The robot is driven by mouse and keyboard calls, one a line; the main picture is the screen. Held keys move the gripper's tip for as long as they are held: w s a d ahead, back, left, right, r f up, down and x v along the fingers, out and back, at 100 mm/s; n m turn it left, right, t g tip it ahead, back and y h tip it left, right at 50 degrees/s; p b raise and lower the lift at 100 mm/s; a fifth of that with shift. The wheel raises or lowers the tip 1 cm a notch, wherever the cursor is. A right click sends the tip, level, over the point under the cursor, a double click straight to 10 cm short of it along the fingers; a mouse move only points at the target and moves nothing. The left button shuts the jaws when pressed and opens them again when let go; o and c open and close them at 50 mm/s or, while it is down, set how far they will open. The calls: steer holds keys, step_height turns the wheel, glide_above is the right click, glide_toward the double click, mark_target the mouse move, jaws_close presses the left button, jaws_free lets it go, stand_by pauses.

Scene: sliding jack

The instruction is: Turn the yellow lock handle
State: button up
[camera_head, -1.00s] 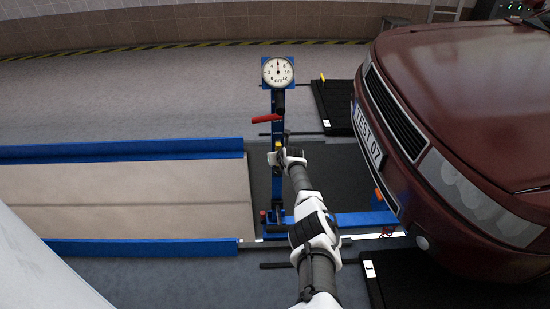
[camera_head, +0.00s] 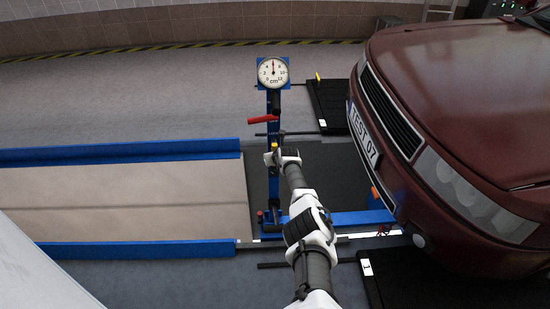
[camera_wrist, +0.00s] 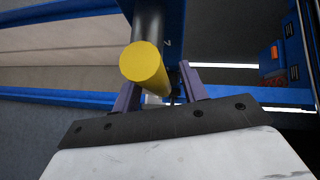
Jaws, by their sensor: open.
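The yellow lock handle (camera_wrist: 146,64) shows its round end in the wrist view, pointing towards the camera. It shows as a small yellow spot on the blue jack post (camera_head: 274,146) in the head view. My gripper (camera_wrist: 158,80) is open in the wrist view. The yellow end lies between its two purple fingers, closer to the left one and overlapping it in the picture. I cannot tell whether they touch. In the head view my gripper (camera_head: 278,156) is at the post at the handle's height, its fingers too small to make out.
A round dial gauge (camera_head: 273,72) tops the post, with a red lever (camera_head: 262,120) below it. A dark red car (camera_head: 470,100) stands close on the right. Blue rails (camera_head: 120,150) border the pit on the left. A blue beam (camera_head: 352,218) runs towards the car.

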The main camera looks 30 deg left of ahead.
steer(key=shift+s+d+r+p, duration=0.25)
steer(key=shift+r+p, duration=0.25)
steer(key=shift+p, duration=0.3)
steer(key=p+v, duration=0.4)
steer(key=v, duration=0.8)
steer(key=shift+s+r+p, duration=0.2)
steer(key=shift+s+p, duration=0.1)
steer(key=shift+p, duration=0.1)
steer(key=shift+d, duration=0.1)
